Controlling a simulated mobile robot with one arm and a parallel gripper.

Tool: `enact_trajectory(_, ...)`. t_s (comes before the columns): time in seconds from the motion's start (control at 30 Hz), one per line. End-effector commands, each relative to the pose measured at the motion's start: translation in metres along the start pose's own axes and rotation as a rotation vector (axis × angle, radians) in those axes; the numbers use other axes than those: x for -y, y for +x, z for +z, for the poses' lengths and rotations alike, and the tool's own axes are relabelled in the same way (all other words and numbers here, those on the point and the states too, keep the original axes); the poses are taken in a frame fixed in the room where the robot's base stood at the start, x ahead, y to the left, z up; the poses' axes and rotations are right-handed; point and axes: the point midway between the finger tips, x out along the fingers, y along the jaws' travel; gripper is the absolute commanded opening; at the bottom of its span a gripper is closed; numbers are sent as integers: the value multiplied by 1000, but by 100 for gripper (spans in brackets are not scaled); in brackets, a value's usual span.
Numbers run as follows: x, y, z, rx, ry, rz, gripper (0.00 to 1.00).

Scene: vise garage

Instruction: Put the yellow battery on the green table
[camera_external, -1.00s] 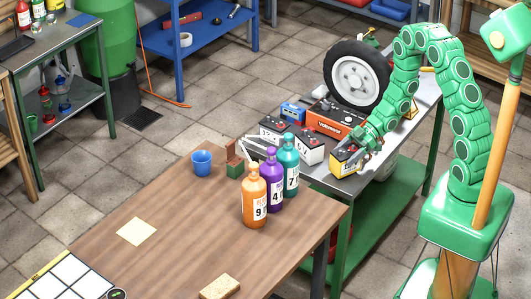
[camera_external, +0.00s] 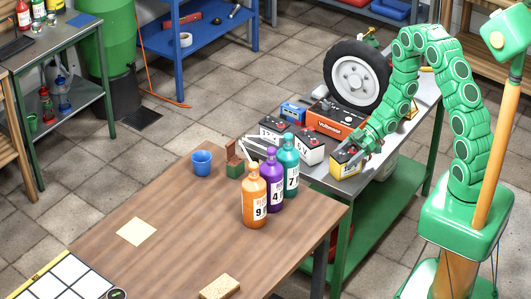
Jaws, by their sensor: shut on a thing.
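The yellow battery (camera_external: 341,168), with a dark top, is at the near end of a grey-topped table with green legs (camera_external: 365,187). My gripper (camera_external: 352,157) comes in from the upper right and is shut on the battery. The arm and jaws hide part of it. I cannot tell whether the battery's underside touches the tabletop. Another table with a green frame (camera_external: 104,85) and a dark top stands at the far left.
Beside the yellow battery are white batteries (camera_external: 311,152), a red battery (camera_external: 334,119), a blue box (camera_external: 293,111) and a wheel (camera_external: 357,80). Orange (camera_external: 254,203), purple (camera_external: 273,187) and teal (camera_external: 290,171) bottles stand on the wooden table (camera_external: 185,235) in front.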

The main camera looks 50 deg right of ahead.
Motion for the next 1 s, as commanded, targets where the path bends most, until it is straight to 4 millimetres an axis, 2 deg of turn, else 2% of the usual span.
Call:
enact_trajectory(0.07,0,0,0,-1,0,1,0)
enact_trajectory(0.1,0,0,1,-1,0,1,75)
enact_trajectory(0.27,0,0,1,-1,-1,0,100)
enact_trajectory(0.63,0,-4,1,1,-1,1,100)
enact_trajectory(1.0,-1,-43,1,3,-3,2,100)
